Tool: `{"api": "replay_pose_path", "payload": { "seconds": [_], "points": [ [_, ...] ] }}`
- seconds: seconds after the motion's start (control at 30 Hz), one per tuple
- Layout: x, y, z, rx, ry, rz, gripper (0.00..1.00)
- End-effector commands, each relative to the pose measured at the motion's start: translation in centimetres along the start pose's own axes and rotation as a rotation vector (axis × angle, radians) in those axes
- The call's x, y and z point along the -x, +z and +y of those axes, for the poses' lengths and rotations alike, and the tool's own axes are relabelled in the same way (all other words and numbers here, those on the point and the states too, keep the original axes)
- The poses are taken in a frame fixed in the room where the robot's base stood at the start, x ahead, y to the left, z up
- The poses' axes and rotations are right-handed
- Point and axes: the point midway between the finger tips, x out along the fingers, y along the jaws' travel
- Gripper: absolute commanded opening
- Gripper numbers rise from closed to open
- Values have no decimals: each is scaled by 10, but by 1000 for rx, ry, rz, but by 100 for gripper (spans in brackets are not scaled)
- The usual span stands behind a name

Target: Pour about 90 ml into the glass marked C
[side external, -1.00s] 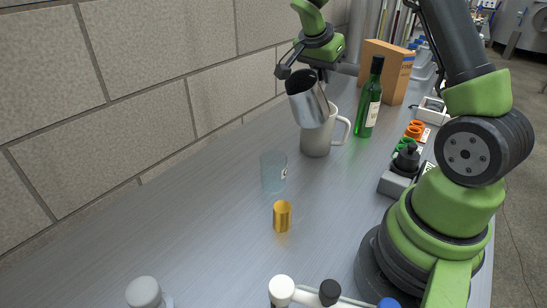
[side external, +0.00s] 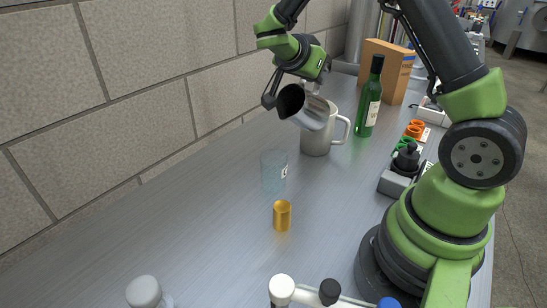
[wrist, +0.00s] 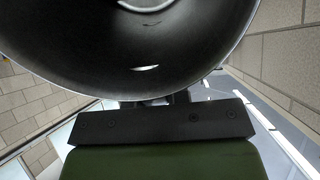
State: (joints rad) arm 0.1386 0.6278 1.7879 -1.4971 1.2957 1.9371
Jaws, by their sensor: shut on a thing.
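My gripper (side external: 309,90) is shut on a metal cup (side external: 313,117). The cup is tipped well over, its dark mouth facing left and toward the side camera. In the wrist view the cup's open mouth (wrist: 140,50) fills the upper part; its inside is dark with small bright glints, and I cannot tell how much liquid is in it. A clear bluish glass (side external: 273,172) stands upright on the bench, below and nearer the side camera than the cup. It has a small white label whose letter I cannot read for sure. No stream is visible between cup and glass.
A pale mug with a handle (side external: 317,144) stands just behind the cup. A green bottle (side external: 369,105) and a cardboard box (side external: 386,68) stand farther back. An amber cylinder (side external: 282,216) stands in front of the glass. The bench is clear left of the glass, up to the block wall.

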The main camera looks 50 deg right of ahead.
Motion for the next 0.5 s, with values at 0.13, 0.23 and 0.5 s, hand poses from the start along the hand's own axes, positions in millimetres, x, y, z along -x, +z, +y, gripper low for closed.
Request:
{"api": "replay_pose_path", "payload": {
  "seconds": [0.13,0.23,0.5],
  "points": [
    [2,1,0,0,-1,27,0],
    [3,2,0,1,-1,42,0],
    [5,3,0,0,-1,73,0]
  ]
}}
